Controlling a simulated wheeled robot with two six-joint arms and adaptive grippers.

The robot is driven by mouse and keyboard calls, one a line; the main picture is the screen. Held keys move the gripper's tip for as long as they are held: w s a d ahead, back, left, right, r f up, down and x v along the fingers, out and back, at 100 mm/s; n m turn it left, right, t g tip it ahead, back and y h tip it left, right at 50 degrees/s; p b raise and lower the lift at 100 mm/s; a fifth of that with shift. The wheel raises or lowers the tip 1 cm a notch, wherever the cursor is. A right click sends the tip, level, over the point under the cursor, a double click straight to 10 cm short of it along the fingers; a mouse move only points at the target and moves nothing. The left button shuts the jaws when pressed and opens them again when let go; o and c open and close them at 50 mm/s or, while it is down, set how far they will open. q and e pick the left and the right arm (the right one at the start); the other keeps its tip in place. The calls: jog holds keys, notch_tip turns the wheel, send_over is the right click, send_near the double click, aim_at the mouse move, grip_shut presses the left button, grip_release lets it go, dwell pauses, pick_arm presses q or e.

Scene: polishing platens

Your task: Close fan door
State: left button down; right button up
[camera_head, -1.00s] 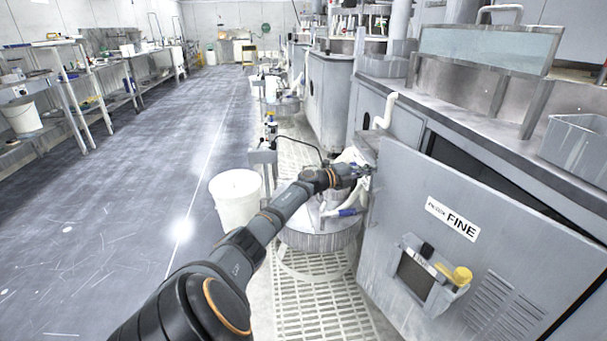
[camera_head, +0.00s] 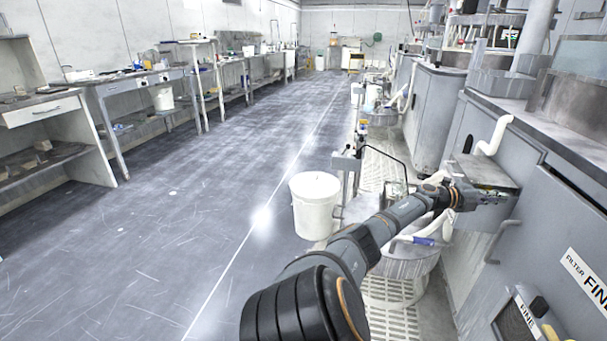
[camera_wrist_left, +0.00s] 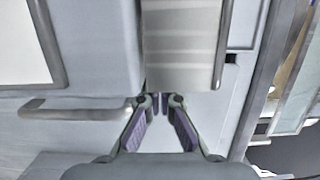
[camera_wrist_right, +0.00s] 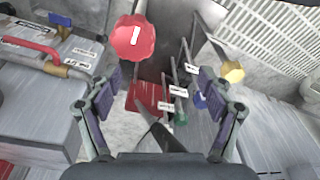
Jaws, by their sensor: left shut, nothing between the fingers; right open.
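The grey fan door (camera_head: 545,240) with the "FILTER FINE" label is at the right of the head view and is partly cut off by the frame. A dark slot (camera_head: 577,188) shows along its top; I cannot tell whether it is fully shut. My left gripper (camera_head: 492,197) is shut and empty, by the cabinet near a grey bar handle (camera_head: 500,242). In the left wrist view the fingertips (camera_wrist_left: 157,103) meet in front of grey panels, with a bar handle (camera_wrist_left: 75,112) to their left. My right gripper (camera_wrist_right: 158,82) shows only in its wrist view, open and empty.
A white bucket (camera_head: 315,205) stands on the floor left of my left arm. A round metal drum (camera_head: 405,258) stands under that arm. A red knob (camera_wrist_right: 133,37) and valves lie ahead of my right gripper. The floor at left is clear.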

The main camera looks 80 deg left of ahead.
dwell(0.5)
pick_arm(q)
jog(key=s, duration=0.7)
jog(key=shift+s+a, duration=0.25)
jog(key=shift+a, duration=0.15)
dwell(0.3)
